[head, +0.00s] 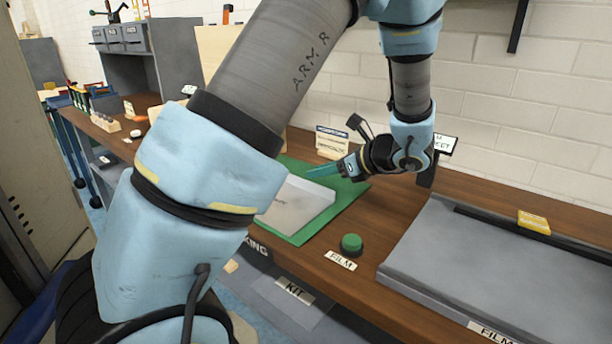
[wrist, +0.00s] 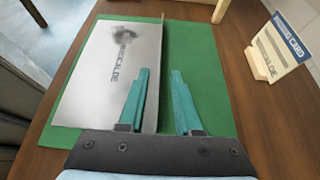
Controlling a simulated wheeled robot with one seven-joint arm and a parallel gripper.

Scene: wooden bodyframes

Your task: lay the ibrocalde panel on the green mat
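The ibrocalde panel (head: 300,206) is a pale grey sheet with a raised edge, resting on the green mat (head: 344,206). My arm hides its left part in the head view. In the wrist view the panel (wrist: 95,85) shows its printed name and a dark smudge, with the mat (wrist: 205,75) showing around it. My gripper (head: 322,171) is above the mat by the panel's far side. In the wrist view its teal fingers (wrist: 160,100) are apart, the left one over the panel and the right one over bare mat, with the panel's raised edge between them.
A name card (wrist: 280,50) stands on the wooden bench just right of the mat. A large grey tray (head: 480,250) with a yellow block (head: 534,221) fills the right.

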